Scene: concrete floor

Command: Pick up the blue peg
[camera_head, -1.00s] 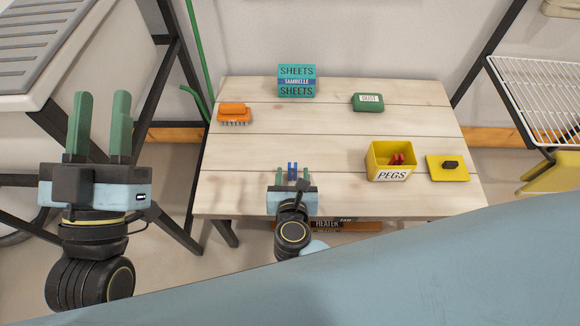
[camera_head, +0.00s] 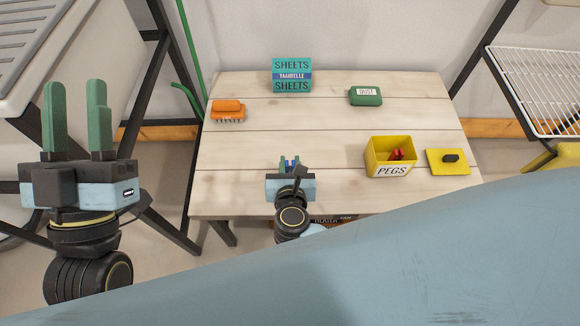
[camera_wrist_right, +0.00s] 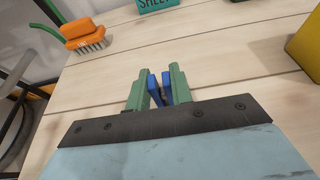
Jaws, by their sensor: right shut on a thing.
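The blue peg (camera_wrist_right: 160,88) is between the green fingers of my right gripper (camera_wrist_right: 158,86), which is shut on it, in the right wrist view. I cannot tell whether the peg touches the tabletop. My left gripper (camera_head: 75,118) is open and empty, at the left, off the table.
The table's middle (camera_head: 290,122) is clear.

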